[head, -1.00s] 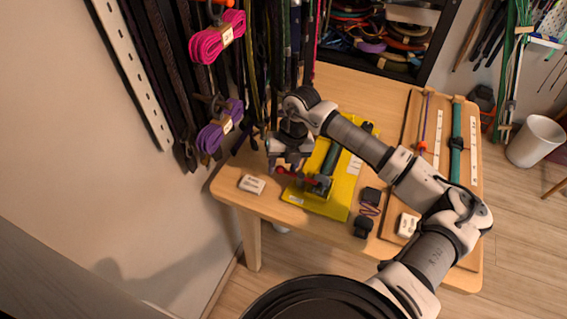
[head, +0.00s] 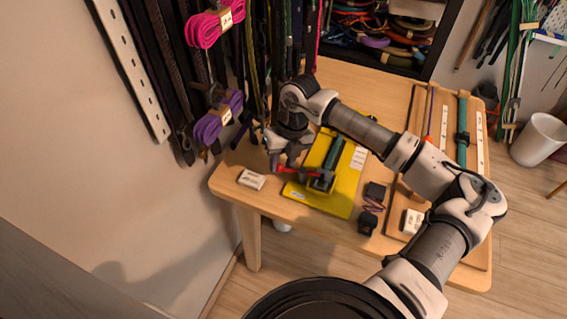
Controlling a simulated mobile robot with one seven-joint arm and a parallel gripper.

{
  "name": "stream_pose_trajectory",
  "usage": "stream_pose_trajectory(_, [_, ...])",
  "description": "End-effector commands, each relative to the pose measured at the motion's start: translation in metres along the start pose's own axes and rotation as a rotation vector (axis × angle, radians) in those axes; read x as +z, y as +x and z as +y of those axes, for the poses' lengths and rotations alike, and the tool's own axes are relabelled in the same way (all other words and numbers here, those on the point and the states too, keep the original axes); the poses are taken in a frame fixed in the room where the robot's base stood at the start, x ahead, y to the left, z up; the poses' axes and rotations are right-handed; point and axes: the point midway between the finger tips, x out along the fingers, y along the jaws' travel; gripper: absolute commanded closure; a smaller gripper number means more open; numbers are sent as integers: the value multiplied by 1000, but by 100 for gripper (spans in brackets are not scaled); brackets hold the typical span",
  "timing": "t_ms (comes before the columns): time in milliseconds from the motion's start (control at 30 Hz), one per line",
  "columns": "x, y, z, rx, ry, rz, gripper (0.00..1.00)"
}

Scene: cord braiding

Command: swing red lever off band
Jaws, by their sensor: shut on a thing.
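The red lever (head: 301,170) sticks out to the left from a dark clamp (head: 320,180) at the near end of a yellow board (head: 334,202). A dark green band (head: 332,152) runs along the board from the clamp. My gripper (head: 278,166) is at the lever's left end, low over the table, and is shut on the lever. The fingertips are small and partly hidden, so the exact grip is hard to see. Whether the clamp presses on the band cannot be made out.
A white labelled block (head: 252,179) lies left of the yellow board. A wooden board (head: 408,184) with cords lies farther right on the table (head: 240,197). Hanging cords (head: 218,118) are close behind my gripper.

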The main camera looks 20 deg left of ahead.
Motion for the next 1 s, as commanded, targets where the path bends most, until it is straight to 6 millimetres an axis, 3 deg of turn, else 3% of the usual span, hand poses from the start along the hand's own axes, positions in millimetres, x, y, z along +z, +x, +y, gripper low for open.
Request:
stream_pose_trajectory(33, [-5,9,0,-4,-40,21,100])
stream_pose_trajectory(133, [-9,10,2,-4,-131,40,100])
stream_pose_trajectory(1000, [-48,7,8,4,-864,183,100])
